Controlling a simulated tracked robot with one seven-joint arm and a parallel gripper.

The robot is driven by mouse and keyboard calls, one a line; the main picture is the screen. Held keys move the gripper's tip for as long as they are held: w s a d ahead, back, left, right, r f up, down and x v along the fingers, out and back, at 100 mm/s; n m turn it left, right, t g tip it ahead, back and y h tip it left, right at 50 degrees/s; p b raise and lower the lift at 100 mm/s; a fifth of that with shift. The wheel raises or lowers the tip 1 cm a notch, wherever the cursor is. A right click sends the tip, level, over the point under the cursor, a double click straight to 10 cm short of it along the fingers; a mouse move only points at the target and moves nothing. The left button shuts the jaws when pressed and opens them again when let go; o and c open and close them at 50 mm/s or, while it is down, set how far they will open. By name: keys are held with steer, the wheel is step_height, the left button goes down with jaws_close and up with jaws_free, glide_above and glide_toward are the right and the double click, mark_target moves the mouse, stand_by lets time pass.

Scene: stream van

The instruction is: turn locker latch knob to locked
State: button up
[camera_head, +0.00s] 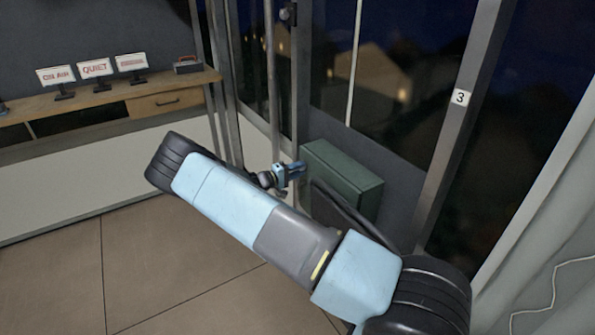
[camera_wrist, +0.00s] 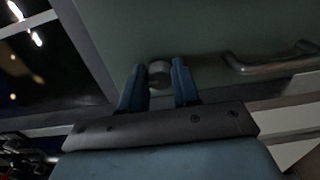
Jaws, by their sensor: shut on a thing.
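The green locker (camera_head: 347,173) stands low against the window wall, right of centre in the head view. In the wrist view its green face (camera_wrist: 200,30) fills the upper part. A round grey latch knob (camera_wrist: 159,73) sits between the two blue fingers of my gripper (camera_wrist: 159,88). My gripper is shut on the knob, one finger on each side. In the head view my gripper (camera_head: 290,172) is at the locker's left side, partly behind my arm. The knob cannot be made out there, and no lock marking can be read.
A metal bar handle (camera_wrist: 270,64) is right of the knob in the wrist view. Metal posts stand behind my gripper. The tiled floor at lower left is clear.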

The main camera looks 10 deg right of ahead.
steer(key=shift+s+f, duration=0.2)
steer(key=shift+f, duration=0.15)
steer(key=o, duration=1.1)
steer(key=shift+w+r, duration=0.15)
steer(key=shift+r, duration=0.05)
steer(key=shift+c, duration=0.2)
steer(key=shift+a, duration=0.1)
steer(key=v, duration=1.3)
steer(key=shift+a, duration=0.25)
